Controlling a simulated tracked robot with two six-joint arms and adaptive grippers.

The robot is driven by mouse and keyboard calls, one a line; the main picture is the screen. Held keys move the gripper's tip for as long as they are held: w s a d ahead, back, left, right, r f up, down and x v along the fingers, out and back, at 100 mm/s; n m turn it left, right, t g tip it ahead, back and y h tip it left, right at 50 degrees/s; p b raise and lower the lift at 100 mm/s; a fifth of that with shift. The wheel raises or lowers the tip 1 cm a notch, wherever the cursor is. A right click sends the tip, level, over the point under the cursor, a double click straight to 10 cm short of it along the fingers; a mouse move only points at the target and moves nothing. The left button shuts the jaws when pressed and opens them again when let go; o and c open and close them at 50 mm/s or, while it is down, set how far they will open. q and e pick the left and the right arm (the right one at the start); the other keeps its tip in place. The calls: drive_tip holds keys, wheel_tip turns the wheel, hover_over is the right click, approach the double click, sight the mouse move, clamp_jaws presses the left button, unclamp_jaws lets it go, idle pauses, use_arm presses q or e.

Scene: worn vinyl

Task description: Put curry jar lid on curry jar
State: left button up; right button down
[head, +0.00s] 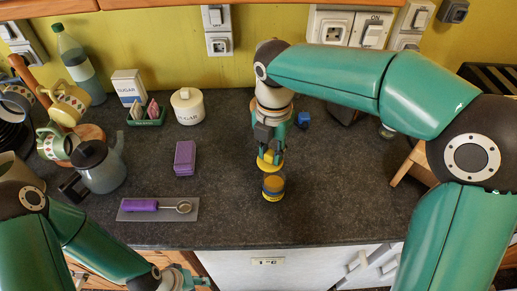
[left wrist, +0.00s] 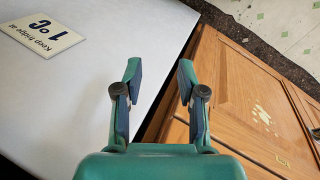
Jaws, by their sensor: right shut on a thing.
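The curry jar (head: 273,188) stands upright near the middle of the dark counter, towards its front edge. My right gripper (head: 269,153) points down just above the jar and is shut on the yellow curry jar lid (head: 267,162). The lid looks slightly tilted and is above and a little left of the jar mouth. I cannot tell whether lid and jar touch. My left gripper (left wrist: 160,85) is open and empty, in front of the cupboard doors below the counter; part of it shows at the bottom of the head view.
Left of the jar are a purple box (head: 185,158) and a grey tray (head: 127,213) with a purple-handled strainer (head: 155,206). A white sugar pot (head: 187,106), a grey teapot (head: 98,167) and mugs stand farther left. A small blue object (head: 303,119) lies behind. The counter right of the jar is clear.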

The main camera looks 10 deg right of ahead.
sight(276, 167)
drive_tip(key=shift+s+d, duration=0.1)
drive_tip(key=shift+d, duration=0.65)
drive_tip(key=shift+s+p, duration=0.1)
drive_tip(key=shift+p, duration=0.2)
drive_tip(key=shift+s+a+f+b, duration=0.1)
drive_tip(key=shift+f+b, duration=0.4)
drive_tip(key=shift+f, duration=0.05)
drive_tip(key=shift+f+b, duration=1.1)
drive_tip(key=shift+f, duration=0.7)
drive_tip(key=shift+f, duration=0.3)
